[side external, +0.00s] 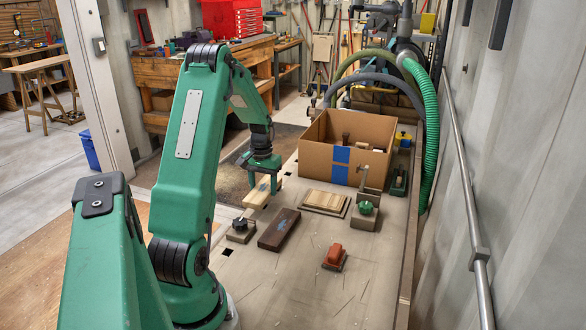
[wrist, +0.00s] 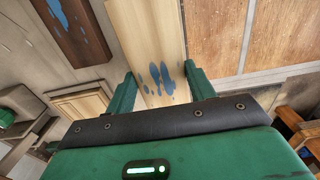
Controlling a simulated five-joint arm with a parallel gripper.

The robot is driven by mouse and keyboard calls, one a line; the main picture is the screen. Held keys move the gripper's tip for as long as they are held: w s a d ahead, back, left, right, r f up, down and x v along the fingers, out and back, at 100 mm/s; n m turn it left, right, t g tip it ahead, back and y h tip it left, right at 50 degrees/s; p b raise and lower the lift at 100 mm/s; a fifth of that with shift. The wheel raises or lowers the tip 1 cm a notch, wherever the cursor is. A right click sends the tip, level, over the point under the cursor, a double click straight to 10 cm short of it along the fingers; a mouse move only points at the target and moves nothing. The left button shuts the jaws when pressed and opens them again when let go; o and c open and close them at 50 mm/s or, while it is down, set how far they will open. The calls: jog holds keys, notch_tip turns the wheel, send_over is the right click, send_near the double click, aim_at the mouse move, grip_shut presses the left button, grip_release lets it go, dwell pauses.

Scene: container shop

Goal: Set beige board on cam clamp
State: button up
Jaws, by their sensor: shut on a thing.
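The beige board (side external: 256,197) is pale wood with blue paint marks. My gripper (side external: 262,181) is shut on it, and the board appears to be held above the bench. In the wrist view the board (wrist: 145,40) runs away between the two fingers of my gripper (wrist: 160,90). Two clamp-like fixtures stand on the bench: one with a black knob (side external: 240,229), just below the board in the side picture, and one with a green knob and an upright post (side external: 365,211), further right. I cannot tell which is the cam clamp.
A dark brown block (side external: 279,230) lies right of the black-knob fixture. A pale stacked board (side external: 325,201) lies behind it. An orange-red sander-like tool (side external: 335,256) sits nearer. A cardboard box (side external: 327,160) with blue tape stands behind. The bench front (side external: 300,300) is clear.

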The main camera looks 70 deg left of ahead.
aim_at(264, 188)
jog(key=shift+f, duration=0.7)
jog(key=o, duration=1)
jog(key=shift+o, duration=0.2)
jog(key=shift+r, duration=0.1)
notch_tip(264, 188, up, 13)
dwell(0.3)
dwell(0.4)
